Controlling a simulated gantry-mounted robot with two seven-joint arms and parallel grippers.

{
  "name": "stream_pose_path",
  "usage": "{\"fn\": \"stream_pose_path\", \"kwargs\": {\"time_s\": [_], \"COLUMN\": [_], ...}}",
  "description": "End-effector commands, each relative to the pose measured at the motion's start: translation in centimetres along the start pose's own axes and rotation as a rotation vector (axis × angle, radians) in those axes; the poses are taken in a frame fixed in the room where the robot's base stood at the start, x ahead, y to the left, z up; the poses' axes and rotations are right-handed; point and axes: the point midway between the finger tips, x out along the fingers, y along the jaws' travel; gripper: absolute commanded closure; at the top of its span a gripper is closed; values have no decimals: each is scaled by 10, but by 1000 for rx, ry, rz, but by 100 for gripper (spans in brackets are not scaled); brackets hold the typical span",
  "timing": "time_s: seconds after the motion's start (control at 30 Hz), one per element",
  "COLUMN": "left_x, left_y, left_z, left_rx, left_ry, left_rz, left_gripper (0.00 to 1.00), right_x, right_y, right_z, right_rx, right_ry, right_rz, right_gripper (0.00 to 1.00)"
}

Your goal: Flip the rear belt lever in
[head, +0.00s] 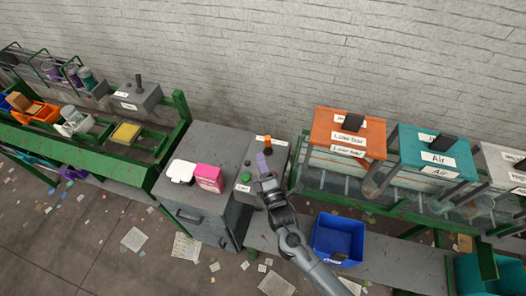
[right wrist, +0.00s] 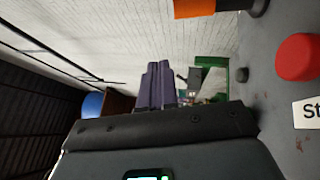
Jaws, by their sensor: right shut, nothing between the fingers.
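My right gripper (head: 262,160) is over the grey control box (head: 249,190) in the middle of the head view. Its purple fingers also show in the right wrist view (right wrist: 155,85), shut together with nothing between them. An orange part with a dark piece (head: 267,142) sits at the far end of that box, just beyond the fingertips; an orange part with a black end (right wrist: 200,8) shows at the top of the wrist view. A dark upright lever (head: 138,81) stands on another grey box (head: 135,98) at the back left. No readable label tells me which is the rear belt lever. My left gripper is out of view.
A pink box (head: 209,178) and a white item (head: 181,171) rest on the cabinet. Orange (head: 346,130) and teal (head: 435,152) bins stand right; a blue bin (head: 338,238) is below.

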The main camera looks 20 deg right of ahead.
Motion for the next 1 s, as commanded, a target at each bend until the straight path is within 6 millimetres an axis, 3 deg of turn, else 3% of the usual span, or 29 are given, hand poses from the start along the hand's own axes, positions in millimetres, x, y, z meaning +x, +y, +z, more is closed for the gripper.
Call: {"fn": "stream_pose_path", "kwargs": {"time_s": [0.1,0.4,0.6,1.0], "left_x": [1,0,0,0], "left_y": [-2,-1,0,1], "left_z": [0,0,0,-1], "left_rx": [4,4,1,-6], "left_ry": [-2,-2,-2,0], "left_rz": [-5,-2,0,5], "left_gripper": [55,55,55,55], "right_x": [-26,-70,-82,-83], "right_y": [3,14,18,18], "right_z": [1,2,2,2], "right_rx": [-3,-2,-1,1], "right_ry": [2,2,1,0], "right_rz": [-4,-4,-3,-2], "right_gripper": [100,100,100,100]}}
